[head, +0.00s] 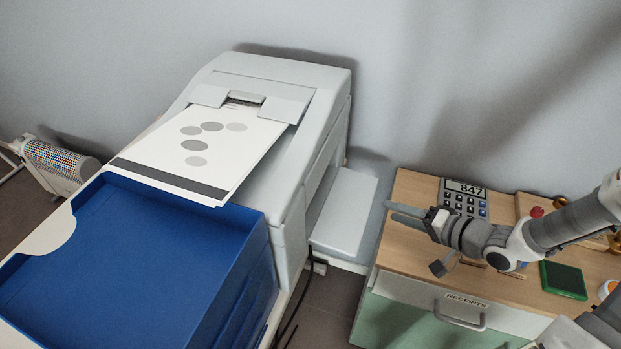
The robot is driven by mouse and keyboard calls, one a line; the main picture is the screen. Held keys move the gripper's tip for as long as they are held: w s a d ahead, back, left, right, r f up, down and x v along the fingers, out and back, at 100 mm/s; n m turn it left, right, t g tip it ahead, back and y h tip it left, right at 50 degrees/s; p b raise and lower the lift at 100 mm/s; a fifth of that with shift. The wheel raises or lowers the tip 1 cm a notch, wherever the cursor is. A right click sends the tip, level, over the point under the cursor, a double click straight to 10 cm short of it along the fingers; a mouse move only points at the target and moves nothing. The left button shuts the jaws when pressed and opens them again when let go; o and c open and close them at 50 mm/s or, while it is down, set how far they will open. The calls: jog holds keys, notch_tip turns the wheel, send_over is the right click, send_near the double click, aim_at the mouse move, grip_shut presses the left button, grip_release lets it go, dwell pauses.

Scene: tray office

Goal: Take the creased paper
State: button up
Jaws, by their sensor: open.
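A white sheet of paper (233,150) lies face up, sloping out of the top of the grey printer (321,98). It has several grey ovals and a dark band along its near edge. I cannot make out a crease in it. Its far end goes under the printer's slot cover, and its near edge reaches the blue tray. My gripper (391,211) is open and empty, to the right of the printer and apart from the paper. It points left, above the left side of the wooden cabinet top.
A blue tray stack (150,240) stands in front of the printer. A wooden-topped cabinet (403,186) at right bears a calculator (465,200) and a green pad (563,280). A pale shelf (345,210) juts out beside the printer. A heater (58,163) stands far left.

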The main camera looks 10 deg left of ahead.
jog(key=s+a+m+y, duration=0.1)
jog(key=y, duration=0.1)
jog(key=s+a+m+y+b, duration=0.1)
jog(key=y, duration=0.1)
jog(key=shift+s, duration=0.4)
jog(key=shift+y, duration=0.6)
jog(key=b+x, duration=0.1)
jog(key=x, duration=0.3)
jog(key=b+x, duration=0.1)
jog(key=x, duration=0.3)
jog(key=r+b+x, duration=0.1)
jog(key=b+x, duration=0.1)
jog(key=x, duration=0.2)
jog(key=shift+s+a, duration=0.25)
jog(key=shift+s, duration=0.05)
jog(key=b+x, duration=0.1)
jog(key=x, duration=0.1)
jog(key=b+x, duration=0.1)
jog(key=x, duration=0.1)
jog(key=shift+a+f, duration=0.15)
jog(key=shift+f, duration=0.05)
jog(key=shift+w+a+r, duration=0.15)
jog(key=shift+w+a, duration=0.05)
jog(key=shift+a, duration=0.3)
grip_shut()
